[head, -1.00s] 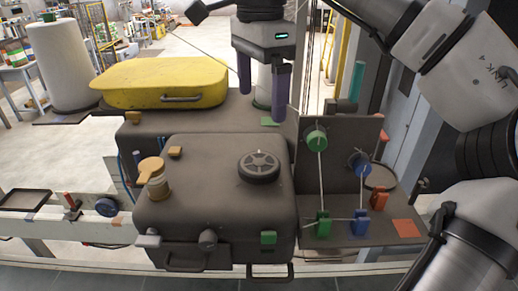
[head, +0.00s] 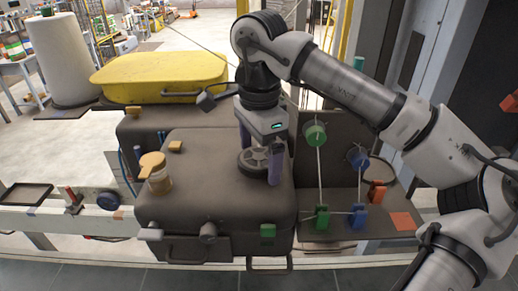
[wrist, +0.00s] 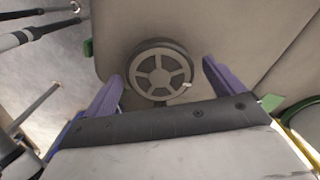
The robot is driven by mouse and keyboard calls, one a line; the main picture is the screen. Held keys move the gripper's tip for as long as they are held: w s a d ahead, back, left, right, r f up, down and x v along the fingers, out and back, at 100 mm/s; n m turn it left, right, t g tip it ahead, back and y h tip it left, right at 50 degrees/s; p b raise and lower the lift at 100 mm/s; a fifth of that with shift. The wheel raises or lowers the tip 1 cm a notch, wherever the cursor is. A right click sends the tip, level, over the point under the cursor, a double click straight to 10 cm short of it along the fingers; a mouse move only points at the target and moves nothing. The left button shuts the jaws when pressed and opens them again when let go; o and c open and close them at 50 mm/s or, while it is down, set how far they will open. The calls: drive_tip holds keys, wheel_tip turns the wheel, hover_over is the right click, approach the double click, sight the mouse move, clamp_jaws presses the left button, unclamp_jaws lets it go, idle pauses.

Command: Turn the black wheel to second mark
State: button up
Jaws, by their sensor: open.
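The black wheel (head: 256,161) lies flat on top of the dark brown machine housing (head: 215,205). It has a grey spoked hub and a dark rim. It also shows in the wrist view (wrist: 160,71), with a small pale mark on its lower right rim. My gripper (head: 260,168) is open and points down over the wheel, with purple fingers to its left and right. In the wrist view my gripper (wrist: 160,88) has its fingers on either side of the wheel, apart from its rim. Other marks around the wheel cannot be made out.
An amber jar with a tan lever (head: 154,172) stands left on the housing. A yellow cover (head: 160,80) lies behind. Right is a panel with a green pulley (head: 315,134), a blue pulley (head: 358,158) and cords. The housing top between jar and wheel is clear.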

drive_tip(key=c, duration=1)
